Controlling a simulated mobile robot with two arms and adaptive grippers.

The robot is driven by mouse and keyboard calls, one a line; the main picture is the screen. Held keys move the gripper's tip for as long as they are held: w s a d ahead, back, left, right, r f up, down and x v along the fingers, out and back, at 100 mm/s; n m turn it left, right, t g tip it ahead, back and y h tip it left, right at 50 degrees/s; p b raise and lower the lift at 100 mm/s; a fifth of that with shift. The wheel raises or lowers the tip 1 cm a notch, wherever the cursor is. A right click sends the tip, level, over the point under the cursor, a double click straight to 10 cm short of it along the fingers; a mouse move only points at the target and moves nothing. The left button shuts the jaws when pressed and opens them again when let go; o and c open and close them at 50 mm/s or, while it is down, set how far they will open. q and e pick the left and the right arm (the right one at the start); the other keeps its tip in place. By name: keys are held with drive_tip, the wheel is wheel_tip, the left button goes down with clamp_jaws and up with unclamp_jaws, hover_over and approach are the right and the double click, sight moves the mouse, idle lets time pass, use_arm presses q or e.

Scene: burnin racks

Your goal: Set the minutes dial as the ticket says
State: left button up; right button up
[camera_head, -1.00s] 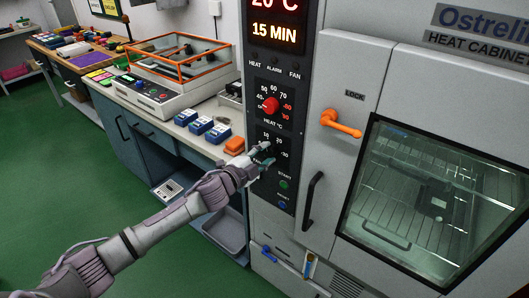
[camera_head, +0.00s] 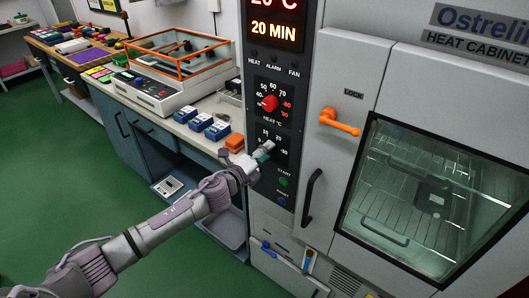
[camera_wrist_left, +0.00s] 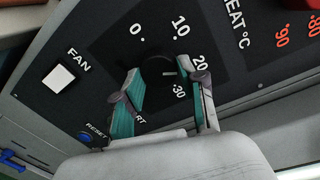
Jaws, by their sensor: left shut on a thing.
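The minutes dial (camera_wrist_left: 160,72) is a dark knob on the black control panel. In the wrist view its scale reads 0, 10, 20, 30, and a pale mark on the knob points toward the 20 side. My left gripper (camera_wrist_left: 158,69) has its teal-padded fingers on either side of the knob, shut on it. In the head view my left gripper (camera_head: 259,153) covers most of the dial. The display (camera_head: 273,31) above reads "20 MIN". I cannot make out a legible ticket. My right gripper is not in view.
The red HEAT °C knob (camera_head: 269,103) sits just above. START (camera_head: 283,182) and RESET (camera_wrist_left: 86,135) buttons lie close below. The orange lock handle (camera_head: 339,122) and closed cabinet door are right. A counter with blue-topped devices (camera_head: 217,131) and an orange block (camera_head: 235,142) is left.

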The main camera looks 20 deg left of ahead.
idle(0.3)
use_arm(q)
drive_tip(key=o, duration=1.1)
drive_tip(key=shift+o, duration=0.2)
drive_tip(key=shift+s, duration=0.15)
drive_tip(key=v, duration=1.1)
drive_tip(key=shift+s, duration=0.4)
drive_tip(key=shift+a+f, duration=0.1)
drive_tip(key=shift+a, duration=0.05)
